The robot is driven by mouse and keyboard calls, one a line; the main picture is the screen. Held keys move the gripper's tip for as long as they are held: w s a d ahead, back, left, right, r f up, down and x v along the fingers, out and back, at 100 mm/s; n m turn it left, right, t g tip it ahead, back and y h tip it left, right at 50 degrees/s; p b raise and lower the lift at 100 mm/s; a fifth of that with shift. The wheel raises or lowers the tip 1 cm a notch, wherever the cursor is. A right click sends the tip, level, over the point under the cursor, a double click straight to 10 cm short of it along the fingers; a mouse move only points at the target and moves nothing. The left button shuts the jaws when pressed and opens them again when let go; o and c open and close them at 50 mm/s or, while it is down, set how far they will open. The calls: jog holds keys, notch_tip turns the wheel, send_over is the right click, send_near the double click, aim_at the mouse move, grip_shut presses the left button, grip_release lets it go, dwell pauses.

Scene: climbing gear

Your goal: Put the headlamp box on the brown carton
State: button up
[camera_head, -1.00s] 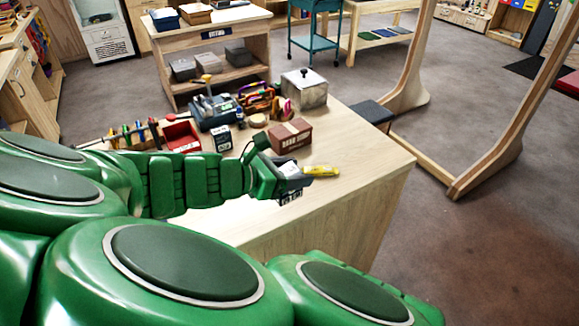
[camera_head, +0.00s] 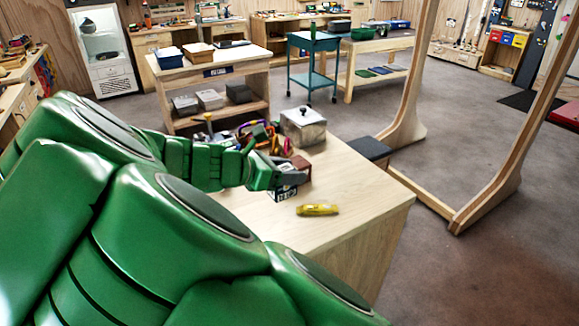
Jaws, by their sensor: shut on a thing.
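My gripper (camera_head: 293,178) is shut on a small dark box with pale lettering, the headlamp box (camera_head: 284,194). Only its lower part shows below the jaws, and it is held over the wooden table. A reddish-brown box, the brown carton (camera_head: 301,163), stands on the table just behind my gripper. Most of the carton is hidden by the gripper; a small part shows above and to the right. I cannot tell the gap between the held box and the carton.
A yellow tool (camera_head: 317,210) lies on the table (camera_head: 340,185) in front of the gripper. A metal box with a knobbed lid (camera_head: 303,127) stands behind the carton. Colourful gear (camera_head: 258,133) is to its left. The table's right side is clear. A wooden frame (camera_head: 483,190) stands beyond.

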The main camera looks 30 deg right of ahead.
jog(key=w+d+r, duration=0.4)
jog(key=w+d, duration=0.3)
jog(key=d, duration=0.1)
send_over(294, 164)
jog(key=shift+w+f, duration=0.1)
jog(key=shift+f, duration=6.25)
jog(key=o, duration=1.1)
jog(key=shift+f, duration=0.1)
